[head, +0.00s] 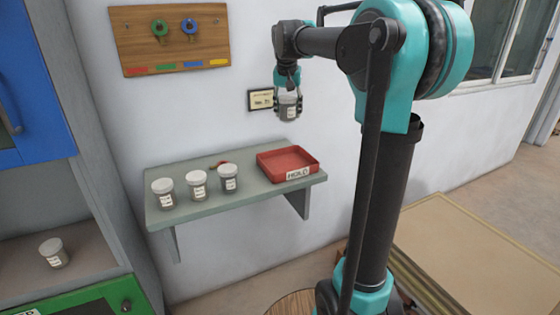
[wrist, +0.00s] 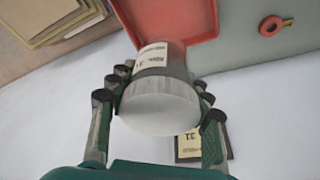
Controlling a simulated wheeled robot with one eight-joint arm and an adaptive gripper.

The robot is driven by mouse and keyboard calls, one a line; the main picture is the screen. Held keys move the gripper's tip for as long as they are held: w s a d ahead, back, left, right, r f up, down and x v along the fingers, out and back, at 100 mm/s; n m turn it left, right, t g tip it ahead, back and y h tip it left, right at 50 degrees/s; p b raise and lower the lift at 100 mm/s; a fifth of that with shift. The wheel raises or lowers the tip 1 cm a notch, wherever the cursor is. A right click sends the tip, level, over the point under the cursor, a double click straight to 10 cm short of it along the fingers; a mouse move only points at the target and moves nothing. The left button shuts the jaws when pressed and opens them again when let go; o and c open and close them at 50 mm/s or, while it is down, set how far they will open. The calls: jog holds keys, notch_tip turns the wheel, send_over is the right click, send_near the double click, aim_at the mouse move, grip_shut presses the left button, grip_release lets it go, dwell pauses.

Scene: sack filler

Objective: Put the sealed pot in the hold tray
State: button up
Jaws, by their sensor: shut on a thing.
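My gripper (head: 288,103) is shut on a grey pot with a white lid and a white label (head: 290,108). It holds the pot upright in the air, above the shelf and near the wall. In the wrist view the pot (wrist: 158,95) sits between the fingers of my gripper (wrist: 158,112), lid towards the camera. The red hold tray (head: 287,160), with a label reading HOLD on its front, lies on the right end of the shelf, below the pot. The tray looks empty. It shows partly behind the pot in the wrist view (wrist: 190,18).
Several similar pots (head: 197,185) stand on the left part of the grey-green shelf (head: 240,198). A red tag-like item (head: 219,164) lies behind them. Another pot (head: 54,252) stands in the cabinet at left. A board with green and blue tags (head: 170,40) hangs on the wall.

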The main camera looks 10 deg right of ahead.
aim_at(287, 163)
notch_tip(287, 163, down, 18)
jog(key=shift+f, duration=0.1)
dwell(0.4)
jog(key=o, duration=1.2)
jog(key=shift+f, duration=0.1)
jog(key=d+v, duration=0.1)
jog(key=v, duration=1.1)
jog(key=s+d+f+n, duration=0.1)
jog(key=s+f, duration=0.6)
jog(key=s, duration=0.2)
jog(key=s+d+f+n, duration=0.1)
jog(key=s+f, duration=0.7)
jog(key=s, duration=0.1)
jog(key=s+d+f+n+t, duration=0.1)
jog(key=s+f, duration=0.7)
jog(key=s, duration=0.2)
jog(key=shift+d+y, duration=0.4)
